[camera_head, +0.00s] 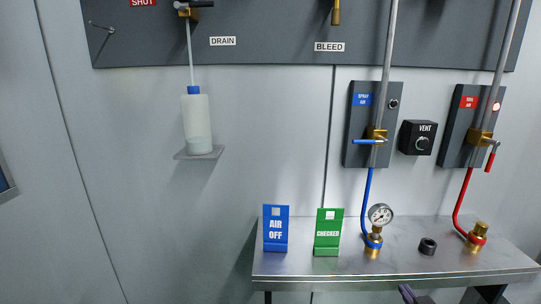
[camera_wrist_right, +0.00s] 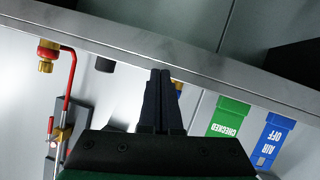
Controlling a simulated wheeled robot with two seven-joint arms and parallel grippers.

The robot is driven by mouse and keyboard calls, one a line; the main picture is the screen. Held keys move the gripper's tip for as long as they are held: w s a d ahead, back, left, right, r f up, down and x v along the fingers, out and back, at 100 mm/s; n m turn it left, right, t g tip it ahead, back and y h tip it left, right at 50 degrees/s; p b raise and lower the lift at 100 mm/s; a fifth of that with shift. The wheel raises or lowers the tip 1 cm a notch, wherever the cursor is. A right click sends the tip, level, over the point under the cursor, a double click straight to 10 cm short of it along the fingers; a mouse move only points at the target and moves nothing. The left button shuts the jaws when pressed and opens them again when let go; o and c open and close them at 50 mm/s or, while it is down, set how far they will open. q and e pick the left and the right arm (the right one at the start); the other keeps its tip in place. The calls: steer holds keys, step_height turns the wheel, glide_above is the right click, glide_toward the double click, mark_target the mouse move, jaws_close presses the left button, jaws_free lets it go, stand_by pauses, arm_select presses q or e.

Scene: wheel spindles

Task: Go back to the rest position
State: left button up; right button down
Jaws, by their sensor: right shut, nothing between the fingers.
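My right gripper (camera_wrist_right: 160,74) is shut and empty in the right wrist view, its two dark fingers together. In the head view only a dark part of it (camera_head: 408,294) shows at the bottom edge, just in front of the metal shelf (camera_head: 310,264). The shelf's edge also runs across the wrist view (camera_wrist_right: 125,42), past the fingertips. My left gripper is in neither view.
On the shelf stand a blue AIR OFF sign (camera_head: 275,229), a green CHECKED sign (camera_head: 328,232), a pressure gauge (camera_head: 380,215), a black ring (camera_head: 428,246) and a brass fitting with a red hose (camera_head: 478,233). A bottle (camera_head: 196,120) sits on a small wall bracket.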

steer(key=s+a+f+n+g+y, duration=0.1)
steer(key=s+a+f+g+y, duration=0.1)
steer(key=s+a+f+g, duration=0.45)
steer(key=s+a+f+n+g+y, duration=0.1)
steer(key=s+a+f+g, duration=0.15)
steer(key=s+f, duration=0.7)
steer(key=s+f+g, duration=0.1)
steer(key=s+f, duration=0.1)
steer(key=f, duration=0.9)
steer(key=s+f+g, duration=0.1)
steer(key=s+f, duration=0.1)
steer(key=f, duration=0.8)
steer(key=s+d+f+g, duration=0.1)
steer(key=s+d+f, duration=0.2)
steer(key=s+f, duration=1.1)
steer(key=s, duration=0.2)
steer(key=shift+s+d+f, duration=0.15)
steer(key=shift+s+f, duration=0.15)
